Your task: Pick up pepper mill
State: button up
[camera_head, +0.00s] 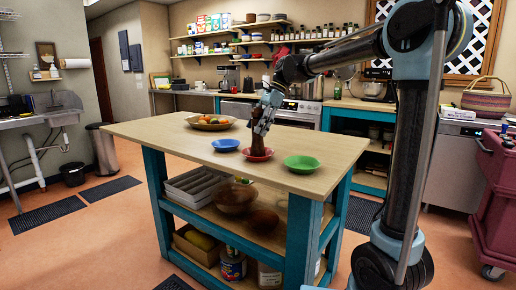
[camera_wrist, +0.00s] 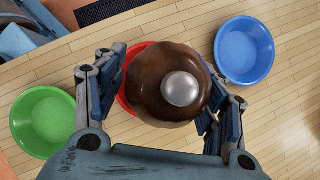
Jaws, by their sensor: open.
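My gripper (camera_head: 265,112) is above and around the upper part of the mill. In the wrist view my gripper (camera_wrist: 163,103) is open, with one finger on each side of the mill.
A blue bowl (camera_head: 226,145) and a green bowl (camera_head: 302,163) flank the red plate closely. A fruit bowl (camera_head: 209,122) stands farther back on the wooden island table (camera_head: 165,129). The table's front edge is near the green bowl.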

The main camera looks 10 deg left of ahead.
grip_shut()
jog(key=shift+r, duration=0.15)
